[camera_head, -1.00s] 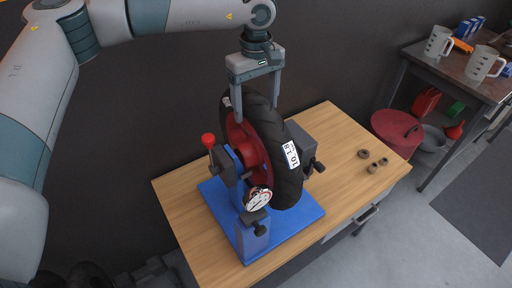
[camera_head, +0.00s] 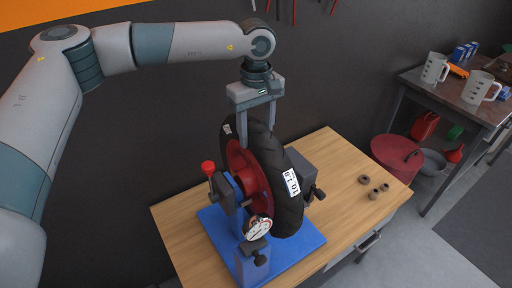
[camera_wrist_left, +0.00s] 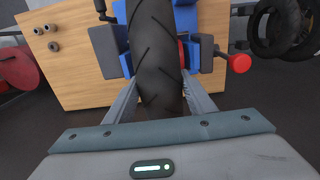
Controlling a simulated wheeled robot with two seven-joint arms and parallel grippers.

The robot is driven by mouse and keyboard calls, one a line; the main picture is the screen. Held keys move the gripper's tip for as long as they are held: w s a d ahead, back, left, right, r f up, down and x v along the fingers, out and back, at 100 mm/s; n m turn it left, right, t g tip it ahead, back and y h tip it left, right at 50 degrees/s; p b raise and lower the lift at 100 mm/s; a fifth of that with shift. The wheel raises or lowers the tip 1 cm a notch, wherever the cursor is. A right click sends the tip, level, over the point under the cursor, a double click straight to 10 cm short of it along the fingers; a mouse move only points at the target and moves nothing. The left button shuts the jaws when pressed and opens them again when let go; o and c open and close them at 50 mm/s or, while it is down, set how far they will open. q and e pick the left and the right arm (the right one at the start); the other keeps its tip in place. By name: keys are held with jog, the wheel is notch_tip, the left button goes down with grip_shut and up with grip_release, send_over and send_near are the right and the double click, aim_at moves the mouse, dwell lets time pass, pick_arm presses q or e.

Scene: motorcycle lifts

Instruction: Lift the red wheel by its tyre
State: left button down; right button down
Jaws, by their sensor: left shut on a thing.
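The red wheel stands upright in a blue stand (camera_head: 270,257) on the wooden bench. Its red rim (camera_head: 254,178) faces left, and its black tyre (camera_head: 284,163) bears a white label. My left gripper (camera_head: 257,140) points down from above and is shut on the top of the tyre, one finger on each side. In the left wrist view, the tyre (camera_wrist_left: 155,45) runs between the two fingers (camera_wrist_left: 152,95). The wheel still sits between the stand's supports; its lower part is partly hidden. My right gripper is not in view.
A round dial gauge (camera_head: 258,228) and a red-knobbed lever (camera_head: 208,168) sit close to the wheel. A side table with jugs (camera_head: 477,88) and a red bin (camera_head: 396,155) are at right.

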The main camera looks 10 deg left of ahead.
pick_arm(q)
jog(key=shift+w+r, duration=0.15)
jog(key=shift+r, duration=0.2)
jog(key=shift+r+b, duration=0.45)
jog(key=shift+r, duration=0.3)
notch_tip(320, 180, up, 16)
jog(key=b, duration=0.4)
jog(key=shift+r, duration=0.3)
notch_tip(320, 180, up, 13)
jog(key=p, duration=1.1)
jog(key=shift+f, duration=0.2)
dwell(0.7)
dwell(0.5)
